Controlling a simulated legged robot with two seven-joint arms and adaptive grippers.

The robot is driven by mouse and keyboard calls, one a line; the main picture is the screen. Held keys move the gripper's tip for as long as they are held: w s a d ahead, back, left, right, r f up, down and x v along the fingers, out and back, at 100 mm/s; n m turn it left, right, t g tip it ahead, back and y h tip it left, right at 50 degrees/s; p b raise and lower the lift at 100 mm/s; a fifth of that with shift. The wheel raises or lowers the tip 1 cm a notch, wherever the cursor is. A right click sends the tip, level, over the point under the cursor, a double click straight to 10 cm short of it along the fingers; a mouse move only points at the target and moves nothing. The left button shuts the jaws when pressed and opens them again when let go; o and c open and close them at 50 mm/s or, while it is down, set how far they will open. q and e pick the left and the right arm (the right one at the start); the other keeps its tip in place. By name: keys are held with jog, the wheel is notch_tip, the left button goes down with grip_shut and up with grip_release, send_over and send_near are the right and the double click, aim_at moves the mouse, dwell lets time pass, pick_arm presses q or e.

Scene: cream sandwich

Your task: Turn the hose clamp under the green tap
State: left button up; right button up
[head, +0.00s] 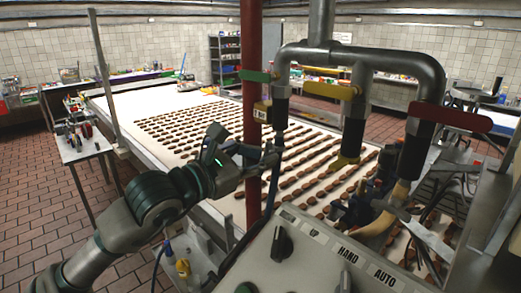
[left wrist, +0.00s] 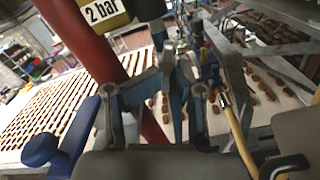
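The green tap (head: 258,76) is a lever on the left end of the grey pipe. A black hose fitting (head: 281,106) hangs below it, with a blue hose (head: 272,185) lower down. The hose clamp (head: 272,148) seems to be the small dark metal part between them; its outline is hard to make out. My left gripper (head: 255,152) reaches it from the left. My right gripper is not in view.
A red post (head: 251,50) stands close behind my left gripper. Yellow (head: 330,90) and red (head: 450,116) taps with hoses are to the right. A control panel (head: 310,262) with knobs lies below. Rows of biscuits cover the white conveyor (head: 130,105) behind.

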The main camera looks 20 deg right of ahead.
pick_arm(q)
jog(key=shift+s+a+r, duration=0.2)
jog(key=shift+s+a, duration=0.1)
jog(key=shift+a, duration=0.25)
jog(key=shift+s+a+r, duration=0.2)
jog(key=shift+s+a, duration=0.05)
jog(key=shift+a, duration=0.25)
jog(key=shift+s+d, duration=0.15)
jog(key=shift+c, duration=1.2)
jog(key=shift+d+f, duration=0.1)
jog(key=shift+d, duration=0.35)
jog(key=c, duration=0.4)
jog(key=shift+d, duration=0.3)
jog(key=shift+f, duration=0.1)
